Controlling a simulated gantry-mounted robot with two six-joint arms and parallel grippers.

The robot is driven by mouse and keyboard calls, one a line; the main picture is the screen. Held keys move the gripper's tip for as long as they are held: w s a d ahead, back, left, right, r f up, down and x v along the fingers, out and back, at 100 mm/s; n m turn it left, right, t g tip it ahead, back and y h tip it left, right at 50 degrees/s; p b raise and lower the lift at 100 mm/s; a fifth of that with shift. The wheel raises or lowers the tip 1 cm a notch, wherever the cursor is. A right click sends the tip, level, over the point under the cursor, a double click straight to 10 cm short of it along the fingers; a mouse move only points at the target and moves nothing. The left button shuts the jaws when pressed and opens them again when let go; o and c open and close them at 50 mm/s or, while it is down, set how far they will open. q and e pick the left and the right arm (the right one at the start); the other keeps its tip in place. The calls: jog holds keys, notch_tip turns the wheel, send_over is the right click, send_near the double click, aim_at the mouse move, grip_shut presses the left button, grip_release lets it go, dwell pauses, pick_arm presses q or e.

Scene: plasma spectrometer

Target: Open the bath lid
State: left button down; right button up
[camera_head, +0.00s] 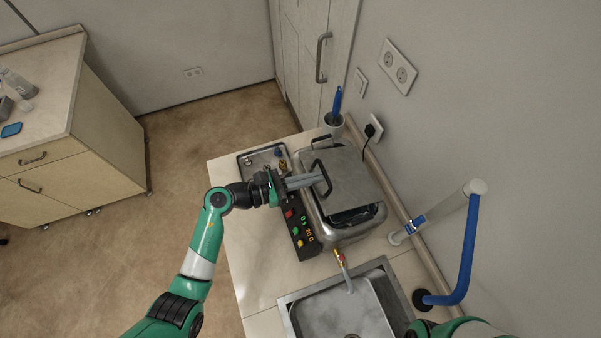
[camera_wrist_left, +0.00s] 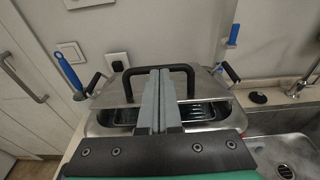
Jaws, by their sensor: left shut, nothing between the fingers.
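The steel bath (camera_head: 345,228) stands on the counter beside the wall. Its grey metal lid (camera_head: 352,172) covers most of the top; a dark gap with a rack inside shows along one edge. In the left wrist view the gap (camera_wrist_left: 197,113) lies below the lid (camera_wrist_left: 110,94). The lid has a black bar handle (camera_head: 327,178), also seen in the left wrist view (camera_wrist_left: 178,67). My left gripper (camera_head: 318,179) is shut and empty, its fingertips at the handle; in the left wrist view its fingers (camera_wrist_left: 160,78) overlap the handle. I cannot tell whether they touch it. My right gripper is out of view.
A control panel (camera_head: 300,228) with lit digits is on the bath's left side. A steel sink (camera_head: 290,312) is in front, with a blue and white pipe (camera_head: 470,250) at right. A cup with a blue-handled tool (camera_head: 336,105) and a small tray (camera_head: 243,162) stand behind.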

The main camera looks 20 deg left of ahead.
pick_arm(q)
jog(key=w+d+r+p, duration=0.3)
jog(key=w+d+r, duration=0.4)
jog(key=d+r, duration=0.1)
jog(key=shift+r, duration=0.9)
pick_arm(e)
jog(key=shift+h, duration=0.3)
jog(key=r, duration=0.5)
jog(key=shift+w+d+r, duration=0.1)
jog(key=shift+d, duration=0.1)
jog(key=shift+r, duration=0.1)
